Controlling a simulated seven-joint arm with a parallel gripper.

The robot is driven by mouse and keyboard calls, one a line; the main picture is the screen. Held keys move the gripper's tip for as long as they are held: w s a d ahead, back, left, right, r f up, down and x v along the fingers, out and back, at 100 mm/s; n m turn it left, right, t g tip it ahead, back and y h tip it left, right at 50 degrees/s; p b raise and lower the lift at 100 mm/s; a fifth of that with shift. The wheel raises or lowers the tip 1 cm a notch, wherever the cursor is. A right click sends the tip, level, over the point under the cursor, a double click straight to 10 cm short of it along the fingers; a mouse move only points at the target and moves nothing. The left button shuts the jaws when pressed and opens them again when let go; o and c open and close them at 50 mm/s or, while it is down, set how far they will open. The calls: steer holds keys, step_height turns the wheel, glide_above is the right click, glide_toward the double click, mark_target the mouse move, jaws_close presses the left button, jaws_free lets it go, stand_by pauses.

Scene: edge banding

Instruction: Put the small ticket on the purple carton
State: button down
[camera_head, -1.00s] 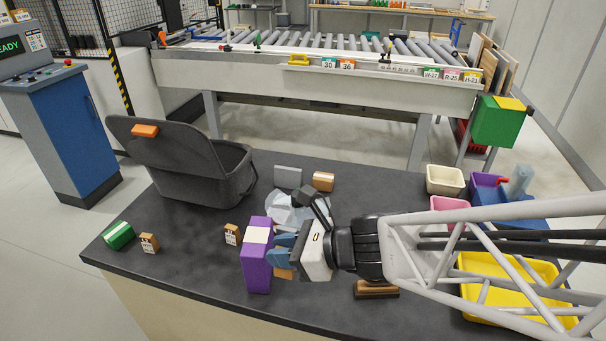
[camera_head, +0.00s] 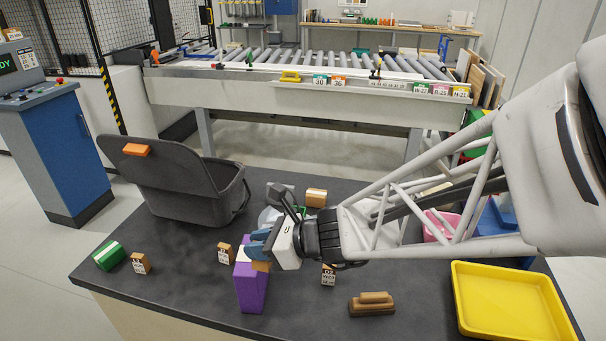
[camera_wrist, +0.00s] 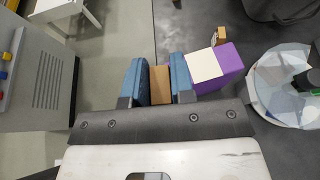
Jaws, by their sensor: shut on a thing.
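The purple carton (camera_head: 251,290) stands upright on the dark tabletop, with a cream-white patch on its top; it also shows in the wrist view (camera_wrist: 231,60). My gripper (camera_head: 262,247) is at the carton's upper right. Its blue fingers are shut on a small brown piece (camera_head: 261,266), which I take for the small ticket. In the wrist view the brown piece (camera_wrist: 160,84) sits between the two fingers, left of the carton. The right finger is close to the carton's patch; I cannot tell whether they touch. The ticket's printed face is not visible.
Small labelled brown blocks stand left (camera_head: 224,254) and right (camera_head: 328,275) of the carton. Clear plastic lies behind my gripper.

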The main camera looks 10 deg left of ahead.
steer(key=shift+w+a+f, duration=0.2)
steer(key=shift+w+a, duration=1.25)
steer(key=shift+w, duration=0.05)
steer(key=shift+w+a+f, duration=0.2)
steer(key=shift+w+a, duration=1.25)
steer(key=shift+w, duration=0.05)
steer(key=shift+f, duration=0.1)
steer(key=shift+f, duration=1.65)
steer(key=shift+f, duration=0.15)
steer(key=c, duration=1)
jaws_free()
steer(key=shift+r, duration=0.2)
